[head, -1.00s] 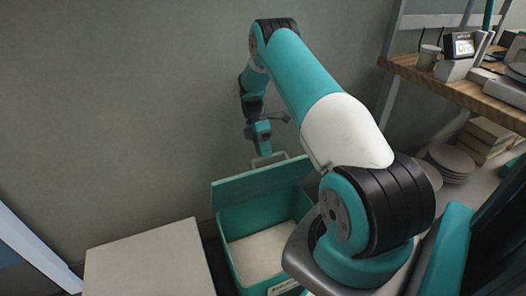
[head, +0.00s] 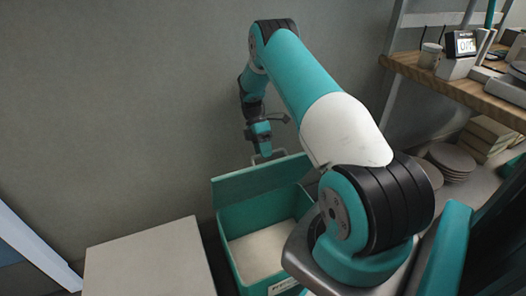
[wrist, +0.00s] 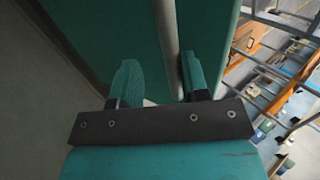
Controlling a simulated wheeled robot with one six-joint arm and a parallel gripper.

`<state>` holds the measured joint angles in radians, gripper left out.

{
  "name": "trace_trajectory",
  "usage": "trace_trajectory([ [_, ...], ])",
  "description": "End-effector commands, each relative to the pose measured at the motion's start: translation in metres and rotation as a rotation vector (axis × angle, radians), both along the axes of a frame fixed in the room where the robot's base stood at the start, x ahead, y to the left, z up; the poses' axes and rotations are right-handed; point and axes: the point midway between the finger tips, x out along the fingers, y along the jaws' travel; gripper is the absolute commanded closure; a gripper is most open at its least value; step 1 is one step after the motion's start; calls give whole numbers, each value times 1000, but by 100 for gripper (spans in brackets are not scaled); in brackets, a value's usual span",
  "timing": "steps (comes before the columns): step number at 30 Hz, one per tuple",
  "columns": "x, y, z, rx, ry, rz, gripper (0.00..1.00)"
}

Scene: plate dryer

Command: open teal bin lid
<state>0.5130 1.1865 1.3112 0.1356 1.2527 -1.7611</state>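The teal bin (head: 235,266) stands on the floor, with a pale inside. Its teal lid (head: 250,181) is up at the back, leaning toward the wall, and the bin's mouth is uncovered. A light grey bar handle (head: 282,152) sits at the lid's top edge. My gripper (head: 265,152) is at this handle. In the wrist view, my gripper (wrist: 158,80) has its two teal fingers apart. The grey handle bar (wrist: 166,35) runs between them, close to the right finger, with a gap to the left finger. The lid (wrist: 110,35) fills the upper part.
A white-topped box (head: 150,262) stands left of the bin. A grey wall (head: 120,110) is behind. At right, a wooden shelf (head: 450,88) holds devices, with stacked plates (head: 452,160) below it. The space above the white box is clear.

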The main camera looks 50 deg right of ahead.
Motion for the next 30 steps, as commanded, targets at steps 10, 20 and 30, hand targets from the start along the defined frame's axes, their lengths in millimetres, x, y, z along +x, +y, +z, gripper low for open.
trace_trajectory([
  [10,0,-1,7,-2,-1,-2,60],
  [20,1,-1,77,-3,-3,-2,60],
  [30,1,0,163,-2,-3,1,60],
])
